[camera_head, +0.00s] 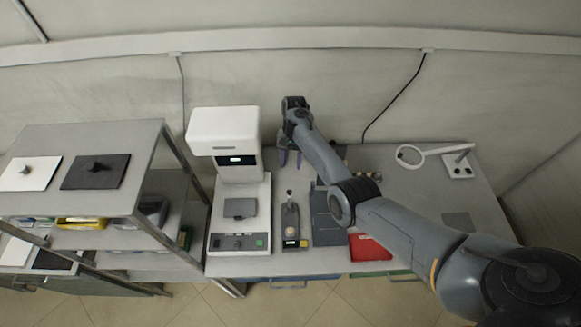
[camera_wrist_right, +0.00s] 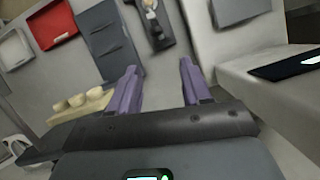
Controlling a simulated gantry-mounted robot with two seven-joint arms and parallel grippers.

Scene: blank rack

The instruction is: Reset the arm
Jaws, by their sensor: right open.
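My right arm (camera_head: 390,225) reaches in from the lower right of the head view, across the workbench (camera_head: 400,190) to its back. My right gripper (camera_head: 291,160) is near the back of the bench, just right of the white machine (camera_head: 222,130). Its purple fingers point down. In the right wrist view the two fingers of the gripper (camera_wrist_right: 158,68) stand wide apart with nothing between them. My left arm and gripper are not in view.
A ring lamp (camera_head: 460,162) stands at the back right. A shelf rack (camera_head: 150,185) stands left. Pale round pieces on a block (camera_wrist_right: 77,102) show in the wrist view.

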